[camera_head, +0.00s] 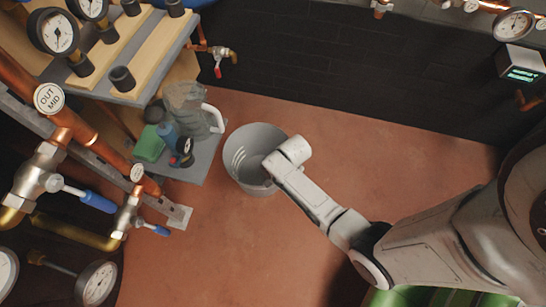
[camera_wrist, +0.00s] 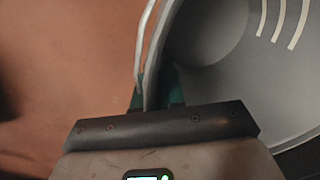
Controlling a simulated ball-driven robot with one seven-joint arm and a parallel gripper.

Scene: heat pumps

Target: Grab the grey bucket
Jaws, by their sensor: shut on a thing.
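The grey bucket (camera_head: 243,155) stands on the reddish floor in the head view, with pale curved marks on its inside wall. My arm reaches it from the right and its end covers part of the bucket's right rim. In the wrist view the bucket (camera_wrist: 225,85) fills the right side, seen from above and empty where visible. My gripper (camera_wrist: 157,95) has its green fingers on either side of the bucket's rim and is shut on it. The fingertips are partly hidden by the rim and the gripper body.
A low grey shelf (camera_head: 207,168) with a clear jug (camera_head: 190,108), a green item (camera_head: 150,144) and small bottles stands just left of the bucket. Copper pipes with blue-handled valves (camera_head: 98,202) run at the left. A black wall (camera_head: 330,80) lies behind. The floor (camera_head: 230,255) in front is clear.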

